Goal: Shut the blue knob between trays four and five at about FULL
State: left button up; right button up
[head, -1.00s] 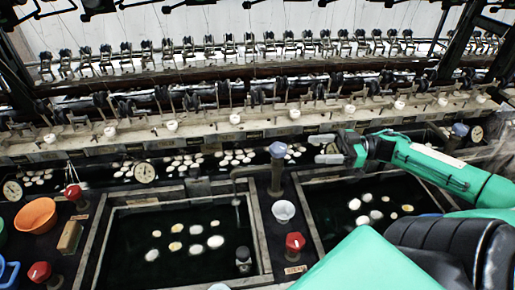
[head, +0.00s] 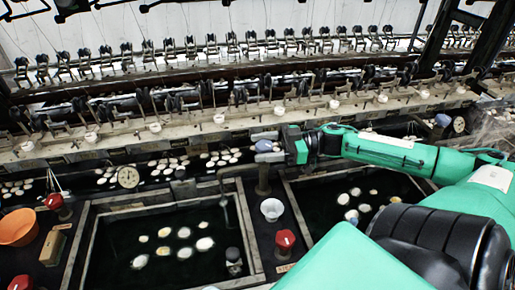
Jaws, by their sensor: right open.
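A blue knob (head: 264,146) tops a dark post between the two front basins. My right gripper (head: 262,147) comes in from the right, level with the knob. Its jaws are open, with one finger on the far side of the knob and one on the near side. The knob lies between the fingers; whether they touch it I cannot tell. A second blue knob (head: 442,120) stands further right, behind my right arm. Any marks for the knob's setting are too small to read. My left gripper is not in view.
Water basins with pale cocoons lie left (head: 92,240) and right (head: 312,238) of the post. A white cup (head: 272,209) and a red knob (head: 285,240) stand in front of it. The reeling frame runs behind.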

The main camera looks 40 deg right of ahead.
jog(key=shift+x, duration=0.8)
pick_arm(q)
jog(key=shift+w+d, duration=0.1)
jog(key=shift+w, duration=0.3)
pick_arm(e)
jog(key=shift+a, duration=0.1)
